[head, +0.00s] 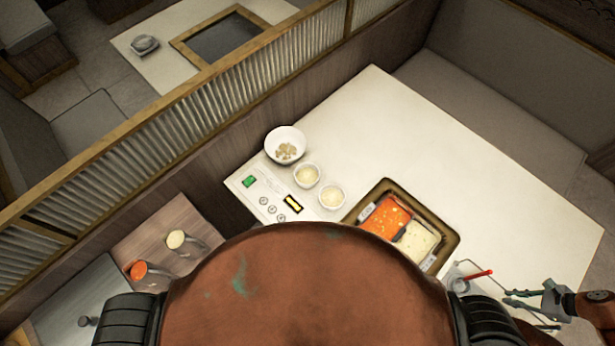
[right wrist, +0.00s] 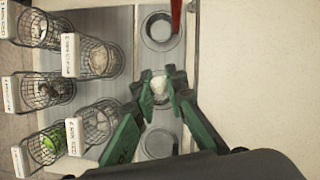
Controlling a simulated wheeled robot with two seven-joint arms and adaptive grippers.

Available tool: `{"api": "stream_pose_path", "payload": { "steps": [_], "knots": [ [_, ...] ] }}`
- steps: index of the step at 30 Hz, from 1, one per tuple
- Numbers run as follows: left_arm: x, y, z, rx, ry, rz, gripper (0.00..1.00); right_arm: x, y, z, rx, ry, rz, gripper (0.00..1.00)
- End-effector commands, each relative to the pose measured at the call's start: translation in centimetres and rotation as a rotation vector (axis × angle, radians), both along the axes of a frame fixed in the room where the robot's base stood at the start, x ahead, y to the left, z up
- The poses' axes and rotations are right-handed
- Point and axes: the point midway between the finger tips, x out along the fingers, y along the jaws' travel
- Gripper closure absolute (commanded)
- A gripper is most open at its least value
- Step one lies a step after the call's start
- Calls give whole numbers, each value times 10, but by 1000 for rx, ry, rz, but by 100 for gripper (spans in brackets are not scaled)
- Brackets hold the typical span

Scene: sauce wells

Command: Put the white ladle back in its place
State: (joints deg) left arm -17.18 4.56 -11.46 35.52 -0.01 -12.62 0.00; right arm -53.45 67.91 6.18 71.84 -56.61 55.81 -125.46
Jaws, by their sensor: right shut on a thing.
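The white ladle (right wrist: 159,86) shows in the right wrist view as a small pale shape between my fingertips, over the middle of a column of round wells. My right gripper (right wrist: 157,90) is shut on it. The gripper also shows in the head view (head: 512,298), at the lower right by the table edge; the white ladle is not clear there. The grey well panel (right wrist: 182,55) has a well above (right wrist: 160,30) and one below (right wrist: 157,145). How deep the ladle sits is not clear. My left gripper is not in view.
A red handle (right wrist: 176,14) stands at the upper well and also shows in the head view (head: 477,274). Wire baskets (right wrist: 100,57) with labels line the panel's left side. A hot pot (head: 444,262) with red and white broth stands on the table (head: 470,165), with bowls (head: 285,144) nearby.

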Motion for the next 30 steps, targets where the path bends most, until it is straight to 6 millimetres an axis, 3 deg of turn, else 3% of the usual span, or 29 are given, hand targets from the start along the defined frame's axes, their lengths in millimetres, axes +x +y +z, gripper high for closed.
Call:
{"api": "stream_pose_path", "payload": {
  "steps": [7,8,15,22,30],
  "knots": [
    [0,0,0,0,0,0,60,-1,1,-2,0,1,0,100],
    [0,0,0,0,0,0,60,-1,1,-2,0,1,0,86],
    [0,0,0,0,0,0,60,-1,0,-1,-1,1,0,69],
    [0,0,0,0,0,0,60,-1,0,-1,-1,1,0,67],
    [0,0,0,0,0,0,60,-1,0,-1,-1,1,0,48]
  ]
}}
